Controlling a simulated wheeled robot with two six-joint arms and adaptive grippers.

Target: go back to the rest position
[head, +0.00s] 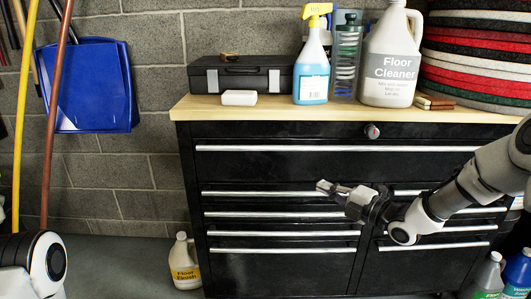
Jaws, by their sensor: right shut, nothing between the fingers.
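My right gripper (334,190) is in front of the black drawer cabinet (290,172), at the height of its middle drawers. Its fingers point left, they are closed and hold nothing. My right arm comes in from the right edge. The buffer pads (478,48) are a tall stack of red, black and grey-green discs on the right end of the wooden cabinet top. My left gripper is out of view; only a part of my left arm shows in the bottom left corner.
A black case (240,76), a white block (239,98), a blue spray bottle (312,62) and a Floor Cleaner jug (392,62) stand on the top. A Floor Finish jug (184,262) and other bottles (489,274) are on the floor. A blue dustpan (88,88) hangs at the left.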

